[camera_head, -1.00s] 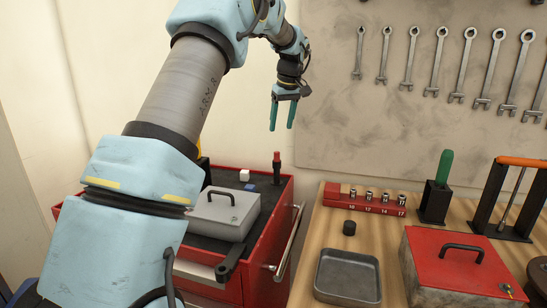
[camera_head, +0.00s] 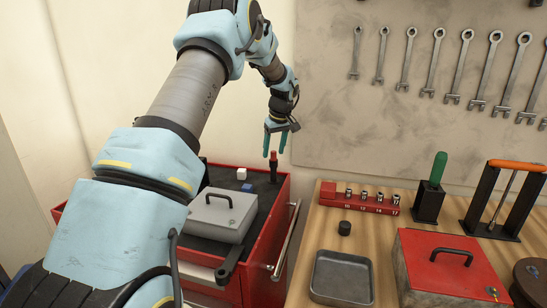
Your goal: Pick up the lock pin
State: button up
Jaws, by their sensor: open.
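What looks like the lock pin (camera_head: 274,174) stands upright at the back right corner of the red cart, with a red top and a dark lower part. My gripper (camera_head: 275,152) is open and points down, with its teal fingers just above or around the red top. I cannot tell from this one view whether the fingers touch it or are exactly in line with it in depth. No other part of the pin's surroundings is hidden by the gripper.
The red cart (camera_head: 262,245) also holds a grey box (camera_head: 222,214) with a black handle, a white cube (camera_head: 241,173) and a blue block (camera_head: 247,187). To the right, a wooden bench bears a red socket rack (camera_head: 330,196), a metal tray (camera_head: 343,278) and a red box (camera_head: 440,265).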

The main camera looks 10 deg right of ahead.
grip_shut()
dwell(0.6)
